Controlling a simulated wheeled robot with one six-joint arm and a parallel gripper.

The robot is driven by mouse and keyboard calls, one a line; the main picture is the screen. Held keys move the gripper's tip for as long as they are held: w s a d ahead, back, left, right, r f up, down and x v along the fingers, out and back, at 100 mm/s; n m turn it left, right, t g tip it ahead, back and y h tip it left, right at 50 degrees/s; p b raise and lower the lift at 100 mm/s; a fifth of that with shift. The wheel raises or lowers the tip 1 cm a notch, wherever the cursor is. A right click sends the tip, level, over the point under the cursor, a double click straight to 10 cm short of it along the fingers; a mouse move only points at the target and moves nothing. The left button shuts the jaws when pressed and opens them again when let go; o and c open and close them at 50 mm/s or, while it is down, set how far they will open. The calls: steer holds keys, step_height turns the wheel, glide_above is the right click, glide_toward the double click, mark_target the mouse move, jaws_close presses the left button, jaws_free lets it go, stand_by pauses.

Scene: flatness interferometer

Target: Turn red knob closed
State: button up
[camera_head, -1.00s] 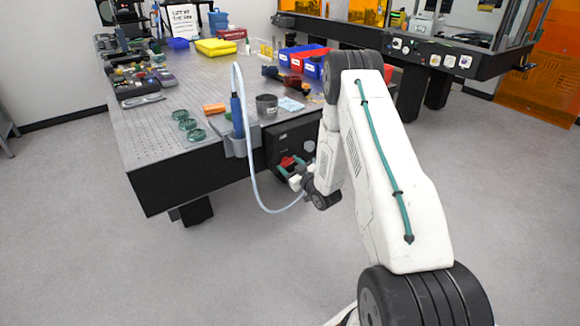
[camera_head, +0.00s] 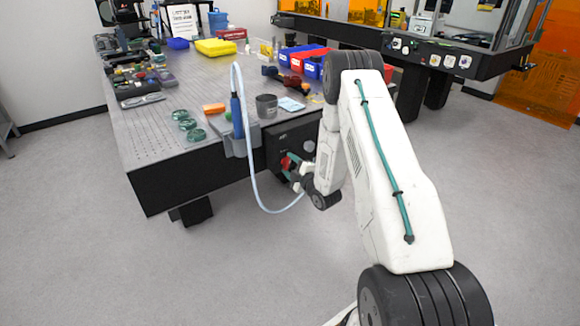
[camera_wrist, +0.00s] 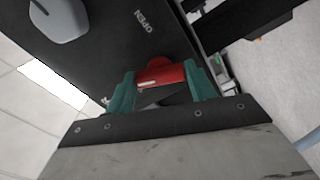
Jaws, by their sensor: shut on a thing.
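The red knob (camera_wrist: 162,74) is on the front of a black panel (camera_wrist: 110,50) in the wrist view. The word OPEN is printed on the panel near it, and that view is tilted. My gripper (camera_wrist: 163,88) has its two green fingers on either side of the knob, shut on it. In the head view the red knob (camera_head: 287,162) shows on the black panel (camera_head: 296,137) at the table's front side, with my gripper (camera_head: 291,167) at it. The knob's lower part is hidden by the gripper in the wrist view.
A pale hose (camera_head: 252,180) loops down beside the panel from a blue-handled tool (camera_head: 237,115) in a grey holder. A dark cup (camera_head: 266,105) and green rings (camera_head: 187,124) stand on the perforated table (camera_head: 150,135). The floor in front is clear.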

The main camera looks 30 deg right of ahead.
steer(key=shift+n, duration=2.2)
steer(key=o, duration=1)
steer(key=s, duration=0.7)
steer(key=shift+s+d, duration=0.1)
steer(key=shift+s, duration=0.3)
